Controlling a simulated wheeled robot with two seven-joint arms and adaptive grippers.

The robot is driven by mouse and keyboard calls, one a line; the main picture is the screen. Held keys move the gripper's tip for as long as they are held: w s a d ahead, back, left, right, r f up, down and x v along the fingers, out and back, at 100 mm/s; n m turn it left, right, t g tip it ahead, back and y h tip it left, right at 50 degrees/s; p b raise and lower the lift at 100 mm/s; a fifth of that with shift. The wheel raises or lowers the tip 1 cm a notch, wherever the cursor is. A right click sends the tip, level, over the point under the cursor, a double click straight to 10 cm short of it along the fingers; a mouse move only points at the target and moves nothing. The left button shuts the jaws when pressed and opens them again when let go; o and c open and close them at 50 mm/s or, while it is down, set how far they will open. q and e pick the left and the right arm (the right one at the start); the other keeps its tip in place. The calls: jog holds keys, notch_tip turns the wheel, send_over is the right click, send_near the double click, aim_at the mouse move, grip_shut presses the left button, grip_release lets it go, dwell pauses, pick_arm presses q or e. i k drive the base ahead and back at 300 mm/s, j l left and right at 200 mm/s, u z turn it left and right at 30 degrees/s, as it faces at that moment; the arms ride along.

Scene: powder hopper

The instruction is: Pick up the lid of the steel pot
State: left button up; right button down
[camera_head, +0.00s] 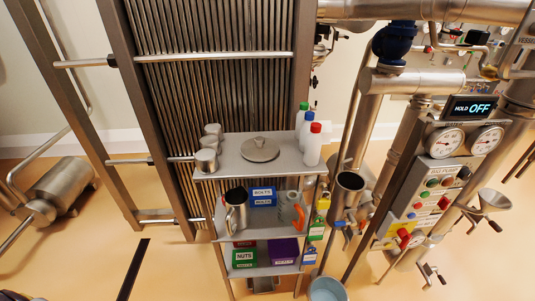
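A steel vessel with a handle (237,212) stands on the middle shelf below, and an open steel cylinder (347,188) is to the right of the cart. Neither of my grippers is in view, and nothing touches the lid.
Several small steel canisters (206,160) stand left of the lid. Bottles with coloured caps, one red-capped (313,146), stand at its right. A blue bolts bin (263,196) sits below.

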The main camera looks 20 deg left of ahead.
aim_at(259, 148)
jog(key=i+j+z, duration=0.15)
jog(key=j, duration=0.15)
jog(key=i+j+z, duration=0.15)
jog(key=j, duration=0.15)
jog(key=j+z, duration=0.25)
jog(key=j, duration=0.3)
jog(key=j+z, duration=0.2)
jog(key=j, duration=0.4)
jog(key=j+z, duration=0.25)
jog(key=j, duration=0.3)
jog(key=k+j+z, duration=0.2)
jog(key=j, duration=0.3)
